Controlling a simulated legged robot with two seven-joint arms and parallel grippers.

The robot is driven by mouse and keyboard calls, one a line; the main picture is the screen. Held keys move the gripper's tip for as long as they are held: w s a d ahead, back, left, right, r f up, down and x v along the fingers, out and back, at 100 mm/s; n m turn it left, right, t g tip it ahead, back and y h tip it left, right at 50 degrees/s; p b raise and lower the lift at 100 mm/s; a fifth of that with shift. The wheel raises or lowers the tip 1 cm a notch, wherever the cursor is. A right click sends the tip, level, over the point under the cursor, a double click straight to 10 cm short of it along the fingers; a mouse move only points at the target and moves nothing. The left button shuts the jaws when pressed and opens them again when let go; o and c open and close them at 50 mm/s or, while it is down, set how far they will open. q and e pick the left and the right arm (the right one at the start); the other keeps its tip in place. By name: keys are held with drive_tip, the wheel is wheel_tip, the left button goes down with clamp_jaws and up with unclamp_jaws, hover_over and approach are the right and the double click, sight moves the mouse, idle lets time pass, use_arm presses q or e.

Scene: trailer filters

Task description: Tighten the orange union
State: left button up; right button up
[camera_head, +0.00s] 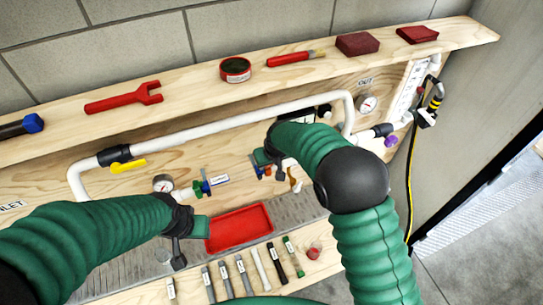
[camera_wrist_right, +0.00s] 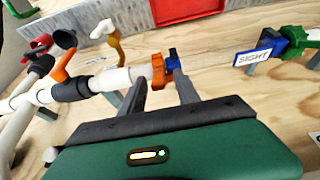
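The orange union (camera_wrist_right: 158,72) sits on the white pipe in the right wrist view, beside a blue fitting (camera_wrist_right: 173,66). In the head view the orange union (camera_head: 267,171) is small and partly hidden by my right arm. In the head view my right gripper (camera_head: 270,162) is at the pipe line. My left gripper (camera_head: 178,262) hangs left of the red tray; its finger gap is not clear.
A red tray (camera_head: 240,228) and several small tools lie on the lower bench. The upper shelf holds a red wrench (camera_head: 124,97) and a red screwdriver (camera_head: 294,58). A clear tube labelled SIGHT (camera_wrist_right: 258,56), gauges and a yellow-handled valve (camera_head: 128,165) line the board.

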drive_tip(key=b+v, duration=0.4)
drive_tip(key=v, duration=1.1)
drive_tip(key=shift+w, duration=0.1)
drive_tip(key=s+d+f+m+g+h+b, duration=0.1)
drive_tip(key=s+d+f+m+b, duration=0.3)
drive_tip(key=s+d+f+b, duration=0.7)
drive_tip(key=s+d+f, duration=0.8)
drive_tip(key=s+f, duration=0.2)
drive_tip(key=f, duration=0.3)
drive_tip(key=shift+s+d+m+h, duration=0.25)
drive_tip(key=shift+d+m+h, duration=0.05)
drive_tip(key=shift+a+f, duration=0.1)
